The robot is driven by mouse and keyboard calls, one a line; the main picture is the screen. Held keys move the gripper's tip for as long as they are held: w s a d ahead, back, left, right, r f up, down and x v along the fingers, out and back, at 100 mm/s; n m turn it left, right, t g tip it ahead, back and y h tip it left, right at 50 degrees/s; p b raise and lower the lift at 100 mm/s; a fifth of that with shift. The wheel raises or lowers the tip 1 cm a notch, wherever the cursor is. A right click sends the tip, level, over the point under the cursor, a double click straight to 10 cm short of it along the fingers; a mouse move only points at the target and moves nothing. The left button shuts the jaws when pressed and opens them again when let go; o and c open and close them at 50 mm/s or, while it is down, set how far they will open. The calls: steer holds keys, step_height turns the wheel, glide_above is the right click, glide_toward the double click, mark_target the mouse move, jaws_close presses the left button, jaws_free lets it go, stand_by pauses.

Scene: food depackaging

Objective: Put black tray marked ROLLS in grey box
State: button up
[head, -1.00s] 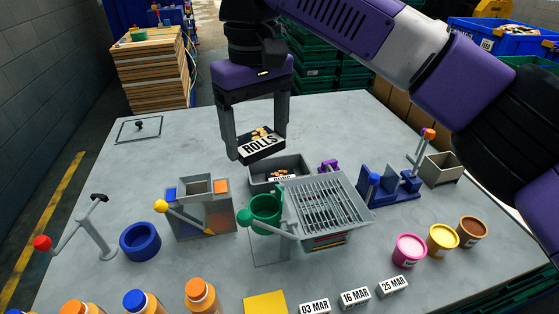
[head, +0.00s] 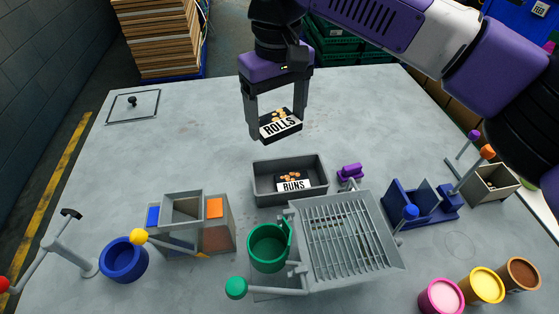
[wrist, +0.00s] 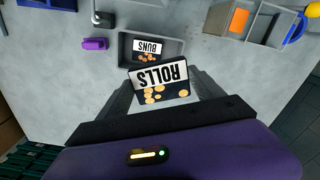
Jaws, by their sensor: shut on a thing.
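The black tray marked ROLLS (head: 281,125) is held between the fingers of my gripper (head: 277,122), above the table and behind the grey box. It also shows in the wrist view (wrist: 160,82), its label upside down there. The grey box (head: 262,188) stands open on the table, just nearer than the held tray. It also shows in the wrist view (wrist: 126,48). A black tray marked BUNS (head: 292,182) lies inside the box, towards its front right. Free floor shows to its left in the box.
A grey slotted rack (head: 345,235) and a green cup (head: 268,247) stand just in front of the box. A purple clamp-like part (head: 350,172) is right of it. A grey bin with orange and blue parts (head: 190,222) stands left. The table behind the box is clear.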

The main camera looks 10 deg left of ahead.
step_height(320, 180, down, 13)
steer(key=shift+r+p, duration=0.1)
steer(key=shift+p, duration=0.5)
steer(key=shift+f, duration=0.4)
steer(key=shift+f, duration=0.2)
steer(key=o, duration=1.4)
step_height(320, 180, up, 13)
steer(key=shift+s+r+b, duration=0.1)
steer(key=shift+b, duration=0.8)
